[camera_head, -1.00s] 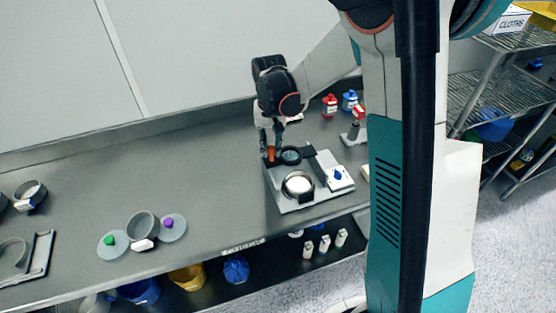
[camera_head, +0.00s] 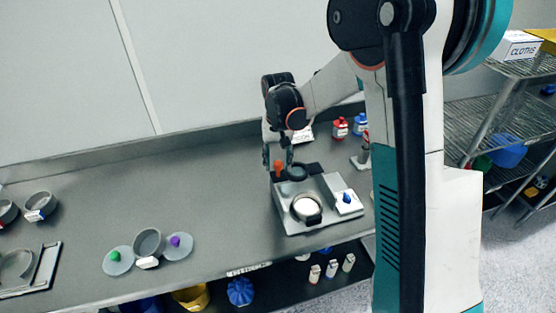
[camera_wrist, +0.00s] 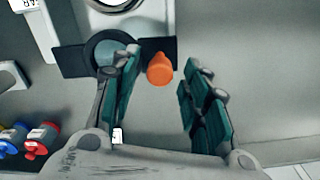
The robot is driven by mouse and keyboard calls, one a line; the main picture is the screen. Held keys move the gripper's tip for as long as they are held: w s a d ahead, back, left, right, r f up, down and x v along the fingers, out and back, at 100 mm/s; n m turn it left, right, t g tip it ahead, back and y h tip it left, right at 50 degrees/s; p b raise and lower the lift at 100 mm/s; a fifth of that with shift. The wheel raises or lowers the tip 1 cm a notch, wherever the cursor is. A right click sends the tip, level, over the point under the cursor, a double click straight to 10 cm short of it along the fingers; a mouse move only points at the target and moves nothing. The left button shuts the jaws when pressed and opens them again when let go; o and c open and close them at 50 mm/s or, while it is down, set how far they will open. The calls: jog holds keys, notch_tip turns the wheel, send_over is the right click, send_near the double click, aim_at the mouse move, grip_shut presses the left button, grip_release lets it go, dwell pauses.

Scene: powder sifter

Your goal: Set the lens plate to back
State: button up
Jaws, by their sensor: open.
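The lens plate is a dark flat plate (camera_wrist: 72,62) with a round bluish lens (camera_wrist: 108,50) and an upright orange knob (camera_wrist: 159,68). It lies at the back of the sifter stand; in the head view its dark lens ring (camera_head: 297,172) and orange knob (camera_head: 279,166) show. My gripper (camera_wrist: 160,62) is open, with one finger on each side of the orange knob and visible space between knob and right finger. The left finger covers part of the lens. In the head view my gripper (camera_head: 278,160) is over the stand's back left corner.
The stand (camera_head: 290,221) holds a dish of white powder (camera_head: 307,207) and a block with a blue knob (camera_head: 347,197). Red (camera_head: 340,128) and blue (camera_head: 360,125) bottles stand behind right. Lids and a ring (camera_head: 149,241) lie left. The bench between is clear.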

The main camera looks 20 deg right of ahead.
notch_tip(320, 180, up, 12)
dwell(0.5)
jog(key=shift+f, duration=0.1)
jog(key=s+r+n+t+b, duration=0.2)
jog(key=s+r+t+b, duration=0.15)
jog(key=s, duration=0.95)
jog(key=s+f+n+t+b, duration=0.1)
jog(key=s+f, duration=0.4)
jog(key=s, duration=0.8)
jog(key=t+b, duration=0.1)
jog(key=t, duration=0.1)
jog(key=shift+f+n+t, duration=0.2)
jog(key=shift+n+t, duration=0.1)
jog(key=shift+t, duration=0.05)
dwell(0.4)
